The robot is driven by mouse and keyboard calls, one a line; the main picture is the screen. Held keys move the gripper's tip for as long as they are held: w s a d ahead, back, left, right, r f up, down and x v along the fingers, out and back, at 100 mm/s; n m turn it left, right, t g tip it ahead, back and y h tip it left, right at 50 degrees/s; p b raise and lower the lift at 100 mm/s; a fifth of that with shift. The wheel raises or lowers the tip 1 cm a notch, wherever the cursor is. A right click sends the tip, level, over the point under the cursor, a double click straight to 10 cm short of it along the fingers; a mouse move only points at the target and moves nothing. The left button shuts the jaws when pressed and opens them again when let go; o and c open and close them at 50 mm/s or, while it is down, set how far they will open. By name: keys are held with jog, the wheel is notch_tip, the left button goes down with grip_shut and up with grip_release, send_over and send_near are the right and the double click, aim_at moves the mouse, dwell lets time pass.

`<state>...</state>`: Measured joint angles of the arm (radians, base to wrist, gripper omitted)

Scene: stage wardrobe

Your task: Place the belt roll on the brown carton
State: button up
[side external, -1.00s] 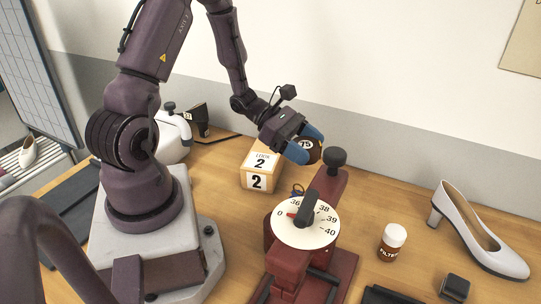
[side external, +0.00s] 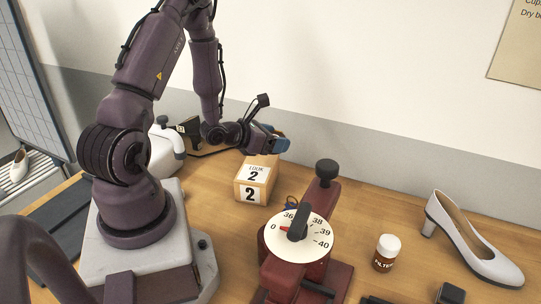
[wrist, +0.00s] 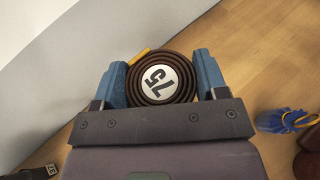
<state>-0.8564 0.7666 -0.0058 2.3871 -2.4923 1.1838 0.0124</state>
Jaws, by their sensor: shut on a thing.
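In the side view my gripper (side external: 277,144) is at the far top edge of the brown carton (side external: 254,183), a light brown box with white labels reading LOOK 2 and 2. The roll is mostly hidden there, and I cannot tell whether it touches the carton.
A red device with a numbered dial (side external: 299,236) and black knob stands in front of the carton. A blue tasselled item (wrist: 285,121) lies beside it. A brown bottle (side external: 385,254) and a silver shoe (side external: 472,243) are at the right. A white item (side external: 165,150) stands left.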

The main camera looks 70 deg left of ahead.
aim_at(274, 163)
jog(key=shift+f, duration=2.2)
jog(key=o, duration=1)
jog(key=shift+f, duration=0.15)
jog(key=shift+c, duration=0.2)
